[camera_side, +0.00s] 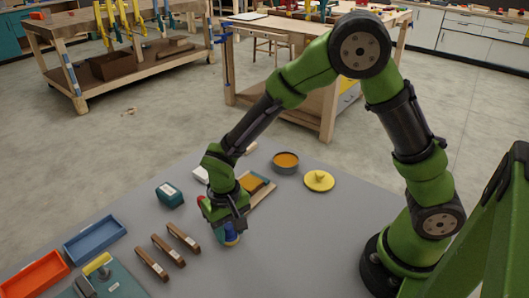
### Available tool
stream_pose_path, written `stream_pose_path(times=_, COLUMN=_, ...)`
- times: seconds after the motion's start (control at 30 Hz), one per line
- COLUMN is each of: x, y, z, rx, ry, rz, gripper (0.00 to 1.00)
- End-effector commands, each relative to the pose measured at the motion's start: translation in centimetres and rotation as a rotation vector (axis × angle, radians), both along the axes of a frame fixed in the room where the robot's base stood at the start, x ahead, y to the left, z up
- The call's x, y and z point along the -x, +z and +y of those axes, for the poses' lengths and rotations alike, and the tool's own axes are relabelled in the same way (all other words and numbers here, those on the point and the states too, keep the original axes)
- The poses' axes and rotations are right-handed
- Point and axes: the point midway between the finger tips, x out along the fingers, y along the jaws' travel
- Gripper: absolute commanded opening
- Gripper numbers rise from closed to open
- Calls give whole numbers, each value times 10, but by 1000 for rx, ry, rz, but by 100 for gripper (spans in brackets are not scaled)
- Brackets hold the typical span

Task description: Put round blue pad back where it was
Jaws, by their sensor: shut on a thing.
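My gripper (227,220) points down, low over the grey table near the middle of the picture. It is shut on a small blue thing, which I take to be the round blue pad (231,240).
Beside the gripper are a wooden tray with an orange piece (252,183) and a teal box (169,195). A round tin (286,162) and yellow lid (319,181) lie behind right. Brown bars (168,250), a blue tray (95,240) and an orange tray (35,275) lie left.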

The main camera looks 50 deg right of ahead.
Motion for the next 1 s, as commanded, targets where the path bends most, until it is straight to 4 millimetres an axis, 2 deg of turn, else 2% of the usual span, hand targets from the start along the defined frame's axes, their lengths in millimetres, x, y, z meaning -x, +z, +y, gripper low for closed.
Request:
stream_pose_path(times=0.33, x=0, y=-4, z=0, rx=0, ry=1, rz=0, gripper=14)
stream_pose_path(times=0.37, x=0, y=-3, z=0, rx=0, ry=1, rz=0, gripper=47)
stream_pose_path(times=0.5, x=0, y=-3, z=0, rx=0, ry=1, rz=0, gripper=68)
stream_pose_path(times=0.83, x=0, y=0, z=0, rx=-1, ry=0, rz=-1, gripper=68)
stream_pose_path(times=1.0, x=-1, y=23, z=1, rx=-3, ry=1, rz=-6, gripper=68)
